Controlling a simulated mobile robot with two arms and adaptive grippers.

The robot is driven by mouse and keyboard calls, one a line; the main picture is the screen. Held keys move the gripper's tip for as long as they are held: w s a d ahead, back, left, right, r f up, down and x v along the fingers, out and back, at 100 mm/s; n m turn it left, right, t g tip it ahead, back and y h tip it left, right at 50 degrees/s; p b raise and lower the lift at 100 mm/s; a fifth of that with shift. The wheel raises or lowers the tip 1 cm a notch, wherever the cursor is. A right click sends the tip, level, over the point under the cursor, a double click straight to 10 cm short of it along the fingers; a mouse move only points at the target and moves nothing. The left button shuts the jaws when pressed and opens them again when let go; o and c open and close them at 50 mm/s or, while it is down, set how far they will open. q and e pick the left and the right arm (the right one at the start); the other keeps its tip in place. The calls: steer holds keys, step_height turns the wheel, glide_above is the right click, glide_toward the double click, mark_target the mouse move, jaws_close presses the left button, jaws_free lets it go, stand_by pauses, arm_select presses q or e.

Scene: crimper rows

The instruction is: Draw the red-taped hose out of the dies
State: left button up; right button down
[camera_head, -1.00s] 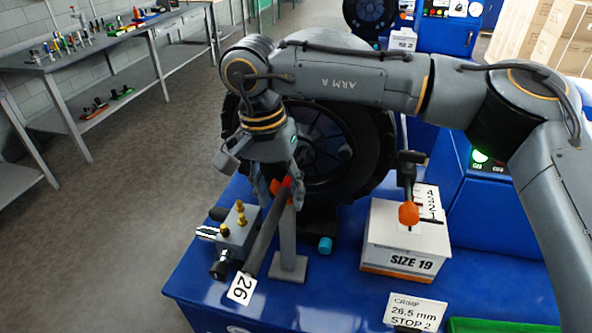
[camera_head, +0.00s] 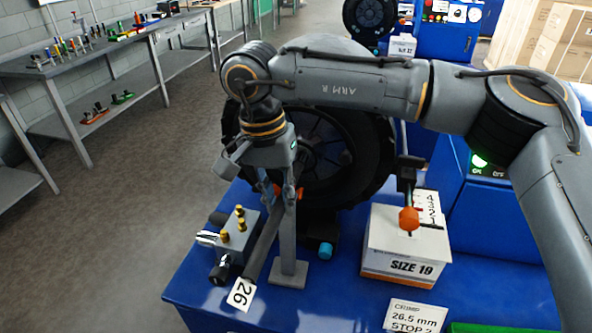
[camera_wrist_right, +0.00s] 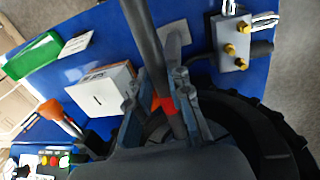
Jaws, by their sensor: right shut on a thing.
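The red-taped hose is a dark grey hose (camera_head: 262,246) with a white "26" tag (camera_head: 241,294) at its near end. It slants up beside a grey post toward the big black crimper ring (camera_head: 345,150). My right gripper (camera_head: 284,196) hangs in front of the ring and is shut on the hose. In the wrist view the hose (camera_wrist_right: 143,38) runs between the fingers of my right gripper (camera_wrist_right: 160,92), with its red tape (camera_wrist_right: 168,105) between them. The hose's far end and the dies are hidden by my gripper and arm. My left gripper is not in view.
A grey block with brass fittings (camera_head: 238,238) stands left of the grey post (camera_head: 288,245). A white "SIZE 19" box (camera_head: 390,262) with an orange-knobbed lever (camera_head: 409,218) stands right. A crimp card (camera_head: 414,316) lies in front. The blue bench top (camera_head: 335,300) has free room between.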

mark_target(266, 235)
steer(key=shift+r, duration=0.25)
steer(key=shift+r+p, duration=0.25)
steer(key=shift+p, duration=0.05)
steer(key=shift+s, duration=0.1)
steer(key=shift+s+a, duration=0.25)
steer(key=shift+s, duration=0.2)
steer(key=shift+s+a+b, duration=0.3)
steer(key=shift+s+b, duration=0.1)
steer(key=shift+s, duration=0.6)
steer(key=shift+s+a+b, duration=0.35)
steer(key=shift+s+b, duration=0.05)
steer(key=shift+s, duration=0.6)
steer(key=shift+s+a+b, duration=0.3)
steer(key=shift+s+b, duration=0.1)
steer(key=shift+s, duration=0.6)
steer(key=shift+r+p, duration=2.25)
steer(key=shift+r, duration=1.3)
steer(key=shift+d+f, duration=0.1)
